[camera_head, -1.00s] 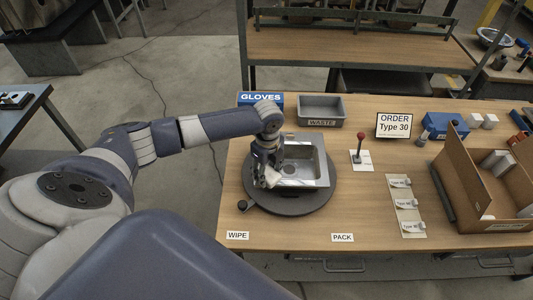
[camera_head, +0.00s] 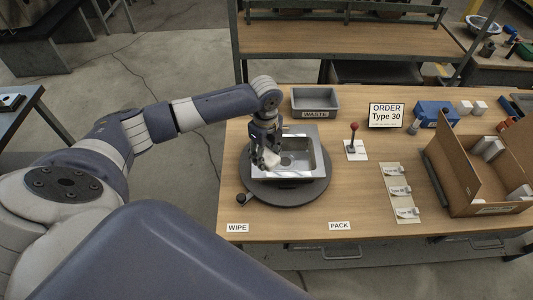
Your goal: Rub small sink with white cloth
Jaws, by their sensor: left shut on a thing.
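The small sink (camera_head: 319,160) is a grey metal basin lying on a dark round turntable (camera_head: 300,196) on the wooden table. My left gripper (camera_head: 266,160) points down over the sink's left side, shut on the white cloth (camera_head: 271,159). The cloth is at the left edge of the basin; I cannot tell exactly which part of the surface it touches. The gripper hides part of the sink's left rim. My right gripper is not in view.
A grey waste bin (camera_head: 315,101) stands behind the sink. A red-topped lever (camera_head: 354,135) and an order sign (camera_head: 386,115) stand to its right. An open cardboard box (camera_head: 452,178) and a strip of labelled parts (camera_head: 399,190) are further right. The table front is mostly clear.

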